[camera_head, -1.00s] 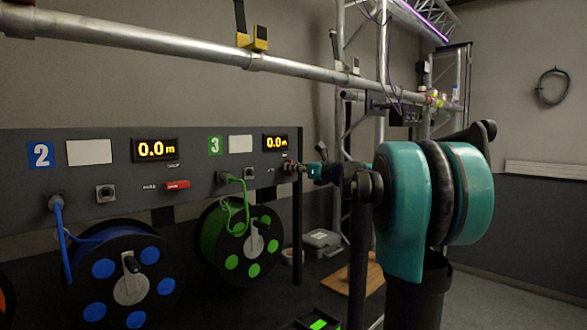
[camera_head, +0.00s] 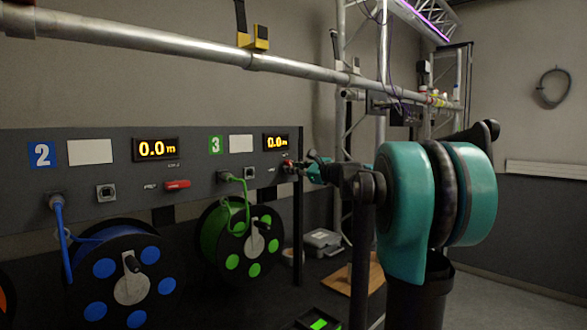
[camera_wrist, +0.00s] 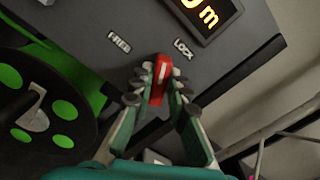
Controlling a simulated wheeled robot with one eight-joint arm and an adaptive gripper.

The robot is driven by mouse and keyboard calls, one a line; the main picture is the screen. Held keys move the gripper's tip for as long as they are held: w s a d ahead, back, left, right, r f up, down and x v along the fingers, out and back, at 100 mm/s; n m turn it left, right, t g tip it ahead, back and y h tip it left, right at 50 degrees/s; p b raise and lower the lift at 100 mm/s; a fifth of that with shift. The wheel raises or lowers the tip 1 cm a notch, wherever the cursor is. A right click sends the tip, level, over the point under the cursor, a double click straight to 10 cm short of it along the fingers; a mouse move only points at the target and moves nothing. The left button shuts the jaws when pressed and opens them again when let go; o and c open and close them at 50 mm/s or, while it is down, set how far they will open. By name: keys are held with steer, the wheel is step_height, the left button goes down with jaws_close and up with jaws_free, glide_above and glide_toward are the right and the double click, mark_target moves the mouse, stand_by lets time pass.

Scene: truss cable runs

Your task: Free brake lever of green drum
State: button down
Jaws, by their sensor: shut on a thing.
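The green drum (camera_head: 241,232) hangs under panel number 3, with a green cable running up to the panel. Its red brake lever (camera_wrist: 161,72) shows in the wrist view between a FREE label (camera_wrist: 119,41) and a LOCK label (camera_wrist: 184,49). My gripper (camera_wrist: 157,88) is shut on the lever, with one finger on each side of it. In the head view my gripper (camera_head: 291,167) is at the panel's right end and mostly hides the lever. The exact lever angle is hard to tell. The display (camera_head: 277,143) above reads 0.0 m.
The blue drum (camera_head: 126,272) and another red lever (camera_head: 177,184) are to the left. A metal pipe (camera_head: 300,69) crosses above the panel. Truss uprights (camera_head: 382,90) stand behind my arm.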

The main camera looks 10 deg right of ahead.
steer(key=n, duration=0.8)
steer(key=f+n, duration=0.1)
steer(key=n, duration=0.2)
steer(key=shift+s+a+n, duration=0.15)
steer(key=shift+a+n, duration=0.05)
steer(key=shift+n, duration=0.2)
stand_by(0.3)
steer(key=c, duration=1.5)
jaws_free()
steer(key=v, duration=1.2)
